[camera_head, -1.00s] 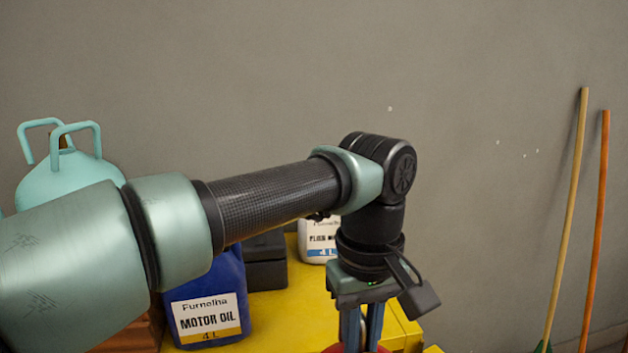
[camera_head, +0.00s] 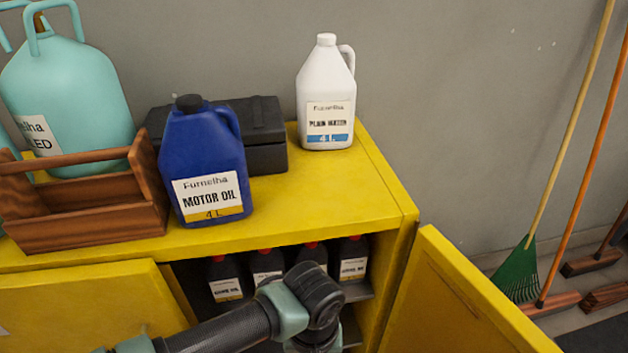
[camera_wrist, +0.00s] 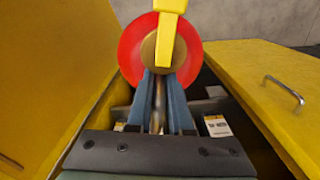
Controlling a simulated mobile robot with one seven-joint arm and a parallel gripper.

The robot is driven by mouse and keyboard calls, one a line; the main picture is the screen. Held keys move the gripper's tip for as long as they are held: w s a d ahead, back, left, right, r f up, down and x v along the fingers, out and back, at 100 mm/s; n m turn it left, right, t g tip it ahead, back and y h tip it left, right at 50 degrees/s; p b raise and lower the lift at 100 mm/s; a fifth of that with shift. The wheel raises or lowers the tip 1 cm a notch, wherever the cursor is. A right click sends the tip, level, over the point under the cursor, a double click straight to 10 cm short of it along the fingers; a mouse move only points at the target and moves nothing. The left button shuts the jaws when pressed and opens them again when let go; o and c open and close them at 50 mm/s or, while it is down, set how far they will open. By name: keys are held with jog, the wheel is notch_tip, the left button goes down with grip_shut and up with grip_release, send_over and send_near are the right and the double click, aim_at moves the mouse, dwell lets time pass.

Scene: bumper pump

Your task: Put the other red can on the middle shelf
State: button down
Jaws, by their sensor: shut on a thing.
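In the wrist view my gripper (camera_wrist: 161,95) is shut on a red can (camera_wrist: 129,50), which has a brass-coloured round middle and a yellow part across it. In the head view my wrist hangs in front of the open yellow cabinet (camera_head: 403,265); the fingers and the can are hidden or below the frame. Inside the cabinet, a grey shelf (camera_head: 358,291) holds several dark bottles (camera_head: 268,262) with red or dark caps. The levels below are mostly hidden by my arm, so I cannot tell which shelf is the middle one.
The cabinet doors stand open at left (camera_head: 85,305) and right (camera_head: 465,305), with my arm between. On top are a blue motor oil jug (camera_head: 205,160), a white jug (camera_head: 326,90), a black box (camera_head: 265,130) and a wooden tool carrier (camera_head: 90,228). Brooms lean at right.

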jog(key=s+f, duration=0.3)
jog(key=f, duration=0.1)
jog(key=shift+s+f, duration=0.25)
jog(key=shift+s, duration=0.1)
jog(key=shift+d, duration=0.1)
